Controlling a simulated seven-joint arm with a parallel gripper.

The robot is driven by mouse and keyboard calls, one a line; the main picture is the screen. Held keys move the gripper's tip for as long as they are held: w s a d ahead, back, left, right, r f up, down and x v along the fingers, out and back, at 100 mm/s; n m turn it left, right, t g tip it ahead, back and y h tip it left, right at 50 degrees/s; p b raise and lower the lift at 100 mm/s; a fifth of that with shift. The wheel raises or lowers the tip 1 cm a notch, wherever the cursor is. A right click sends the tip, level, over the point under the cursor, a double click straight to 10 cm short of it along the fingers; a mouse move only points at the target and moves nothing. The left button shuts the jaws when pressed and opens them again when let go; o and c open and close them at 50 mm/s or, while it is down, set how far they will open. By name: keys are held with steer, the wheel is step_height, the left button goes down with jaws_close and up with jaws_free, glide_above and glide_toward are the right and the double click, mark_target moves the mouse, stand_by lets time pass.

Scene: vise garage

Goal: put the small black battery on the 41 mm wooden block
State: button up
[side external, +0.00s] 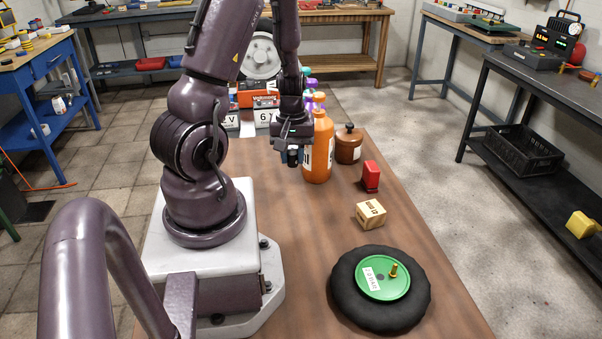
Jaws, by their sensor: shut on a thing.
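The wooden block (371,213) is a small pale cube with dark printing. It sits on the brown table, right of the middle, and nothing is on top of it. My gripper (293,158) points down over the far part of the table, left of the orange bottle. It is shut on a small dark thing (293,157), which looks like the small black battery. The fingers hide much of it, and it seems to be held above the table. My gripper is behind and to the left of the block, well apart from it.
An orange bottle (319,150) stands close right of my gripper. A brown lidded jar (348,146) and a red block (370,177) stand further right. White 6V boxes (267,117) stand behind. The table's middle is clear.

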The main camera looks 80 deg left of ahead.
mark_target(372, 207)
steer(key=w+d+r+m, duration=0.3)
steer(key=w+d+m, duration=0.5)
steer(key=w+d, duration=0.6)
steer(key=shift+m, duration=0.4)
steer(key=f, duration=0.2)
steer(key=w+a+f, duration=0.1)
steer(key=f, duration=0.2)
steer(key=w+a+f, duration=0.1)
steer(key=f, duration=0.1)
steer(key=shift+f, duration=0.4)
steer(key=o, duration=0.9)
steer(key=shift+f, duration=0.15)
